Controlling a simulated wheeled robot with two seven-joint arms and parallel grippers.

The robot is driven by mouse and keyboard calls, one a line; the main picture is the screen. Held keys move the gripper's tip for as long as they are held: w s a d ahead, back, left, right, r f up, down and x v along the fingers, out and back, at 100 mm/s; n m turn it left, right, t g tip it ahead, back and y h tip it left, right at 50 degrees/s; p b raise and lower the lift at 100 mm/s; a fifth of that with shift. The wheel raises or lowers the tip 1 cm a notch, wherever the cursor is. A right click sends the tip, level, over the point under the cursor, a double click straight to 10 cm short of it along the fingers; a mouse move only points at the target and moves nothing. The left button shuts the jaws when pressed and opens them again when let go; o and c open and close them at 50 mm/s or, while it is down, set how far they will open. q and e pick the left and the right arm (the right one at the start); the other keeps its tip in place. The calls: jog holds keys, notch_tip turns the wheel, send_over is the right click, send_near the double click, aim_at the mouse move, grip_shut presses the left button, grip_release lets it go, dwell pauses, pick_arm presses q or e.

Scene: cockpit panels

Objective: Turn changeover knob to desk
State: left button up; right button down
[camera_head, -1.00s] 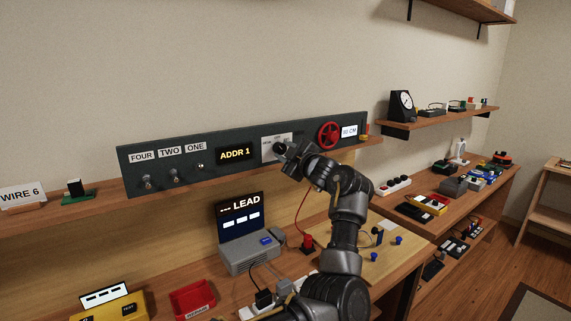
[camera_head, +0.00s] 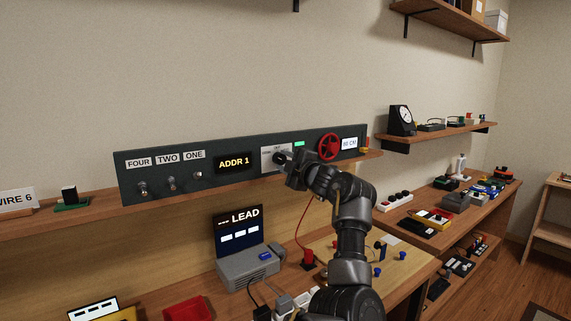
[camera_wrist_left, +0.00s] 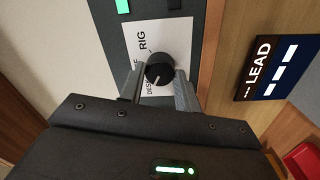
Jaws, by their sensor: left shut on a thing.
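The changeover knob (camera_head: 279,158) is a round black knob on a white plate (camera_wrist_left: 170,35) on the dark panel. In the left wrist view the knob (camera_wrist_left: 159,68) sits between my two fingers, and the plate reads RIG on one side and DESK, partly covered, on the other. I cannot tell surely which label its mark points at. My left gripper (camera_head: 286,160) is shut on the knob, and its fingertips (camera_wrist_left: 160,82) lie on both sides of it. My right gripper is not in view.
A lit green lamp (camera_head: 299,144) and a red handwheel (camera_head: 329,146) are right of the knob. Toggle switches (camera_head: 171,182) and the ADDR 1 display (camera_head: 234,163) are to the left. A grey LEAD console (camera_head: 247,266) stands below on the bench.

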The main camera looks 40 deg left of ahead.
pick_arm(q)
jog(key=o, duration=1)
jog(key=shift+c, duration=0.2)
jog(key=shift+d+f, duration=0.1)
jog(key=shift+d, duration=0.05)
jog(key=b+v, duration=0.3)
jog(key=v, duration=0.7)
jog(key=shift+d, duration=0.25)
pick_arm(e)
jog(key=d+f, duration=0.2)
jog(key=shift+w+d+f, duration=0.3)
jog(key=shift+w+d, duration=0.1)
pick_arm(q)
jog(key=shift+s, duration=0.1)
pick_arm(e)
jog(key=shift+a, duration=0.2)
